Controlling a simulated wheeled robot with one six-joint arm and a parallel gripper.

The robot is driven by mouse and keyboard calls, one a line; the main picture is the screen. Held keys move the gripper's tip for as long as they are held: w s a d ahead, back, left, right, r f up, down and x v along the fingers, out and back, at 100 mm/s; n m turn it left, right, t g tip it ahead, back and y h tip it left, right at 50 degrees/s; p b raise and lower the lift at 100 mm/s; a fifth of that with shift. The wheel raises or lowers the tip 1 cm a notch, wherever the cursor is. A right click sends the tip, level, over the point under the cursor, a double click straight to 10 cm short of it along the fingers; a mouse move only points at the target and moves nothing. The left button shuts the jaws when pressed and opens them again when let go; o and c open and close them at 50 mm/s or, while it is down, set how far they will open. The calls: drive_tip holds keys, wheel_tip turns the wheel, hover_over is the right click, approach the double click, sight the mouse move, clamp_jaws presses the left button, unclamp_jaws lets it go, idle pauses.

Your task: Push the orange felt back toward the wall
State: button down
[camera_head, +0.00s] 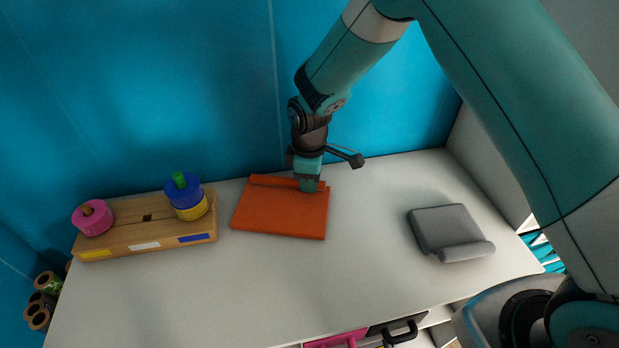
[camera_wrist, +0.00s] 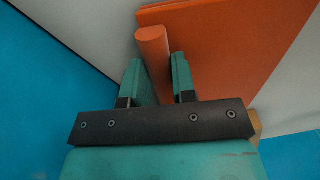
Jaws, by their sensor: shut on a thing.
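The orange felt (camera_head: 280,213) lies flat on the white table, toward the back, with a rolled edge on its wall side. In the wrist view the flat orange sheet (camera_wrist: 225,45) spreads to the upper right, and its rolled edge (camera_wrist: 151,45) runs between my fingers. My gripper (camera_head: 309,186) points down at the back right part of the felt. In the wrist view my gripper (camera_wrist: 160,78) has its teal fingers on both sides of the roll, shut on it. The blue wall (camera_head: 225,90) stands behind, with a strip of white table between it and the felt.
A wooden stand (camera_head: 148,225) with pink, blue and yellow rolls sits left of the felt. A grey felt (camera_head: 445,230) with a rolled front edge lies at the right. The table (camera_head: 210,290) is clear in front. Pink and black handles show at its front edge.

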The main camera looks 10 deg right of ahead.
drive_tip(key=shift+w+d, duration=0.1)
drive_tip(key=shift+w+d, duration=0.55)
drive_tip(key=shift+d, duration=0.2)
drive_tip(key=c, duration=0.8)
unclamp_jaws()
drive_tip(key=shift+c, duration=0.2)
drive_tip(key=shift+r, duration=0.1)
wheel_tip(320, 180, up, 17)
drive_tip(key=b, duration=0.3)
drive_tip(key=shift+r, duration=0.15)
